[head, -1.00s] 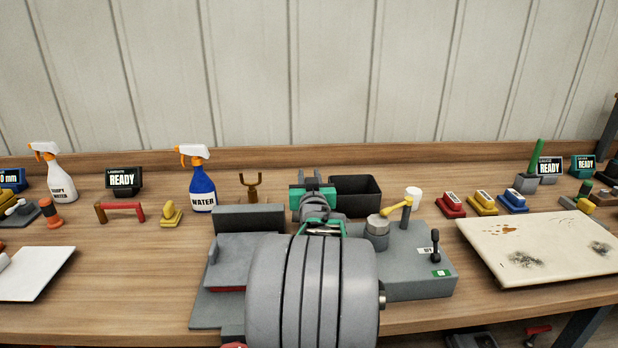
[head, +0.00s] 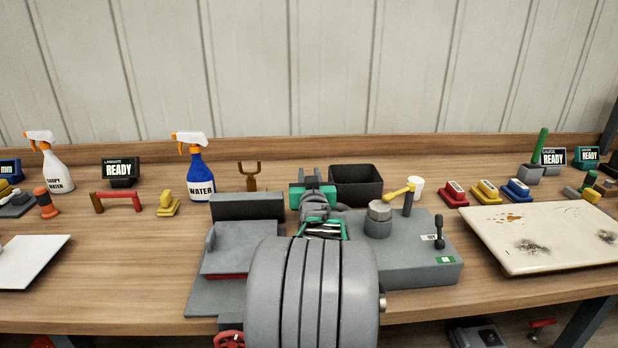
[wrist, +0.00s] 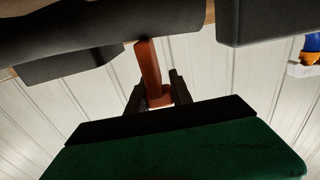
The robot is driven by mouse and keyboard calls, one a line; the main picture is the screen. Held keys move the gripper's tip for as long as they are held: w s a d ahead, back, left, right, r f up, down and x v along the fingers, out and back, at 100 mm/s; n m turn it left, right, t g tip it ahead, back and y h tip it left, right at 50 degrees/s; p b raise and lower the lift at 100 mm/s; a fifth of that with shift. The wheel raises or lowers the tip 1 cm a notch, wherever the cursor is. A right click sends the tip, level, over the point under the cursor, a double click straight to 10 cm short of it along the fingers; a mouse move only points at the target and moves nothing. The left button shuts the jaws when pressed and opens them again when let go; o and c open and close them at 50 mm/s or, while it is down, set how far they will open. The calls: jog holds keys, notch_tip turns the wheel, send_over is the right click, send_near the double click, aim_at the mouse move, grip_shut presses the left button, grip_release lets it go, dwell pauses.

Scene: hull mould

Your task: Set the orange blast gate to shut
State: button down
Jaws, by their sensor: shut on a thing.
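An orange-red bar (wrist: 149,65), which looks like the handle of the orange blast gate, shows in the wrist view. It runs down from the underside of a dark round body (wrist: 115,35). My gripper (wrist: 158,92) has its two dark fingers on either side of the bar's end and is shut on it. The rest of the gate cannot be made out, so its setting cannot be told. In the head view my arm covers the fingers and the handle.
A grey machine with a yellow-topped lever (head: 398,192) stands right of my arm. A black bin (head: 356,184) is behind it. A blue water spray bottle (head: 201,175) stands at left. A stained cream board (head: 535,240) lies at right. A red handwheel (head: 229,340) shows below.

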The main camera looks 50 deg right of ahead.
jog(key=shift+f, duration=0.4)
jog(key=c, duration=1.4)
grip_release()
jog(key=shift+o, duration=1.4)
jog(key=shift+r, duration=0.1)
jog(key=shift+s+a, duration=0.1)
jog(key=v, duration=0.7)
jog(key=shift+s+a, duration=0.2)
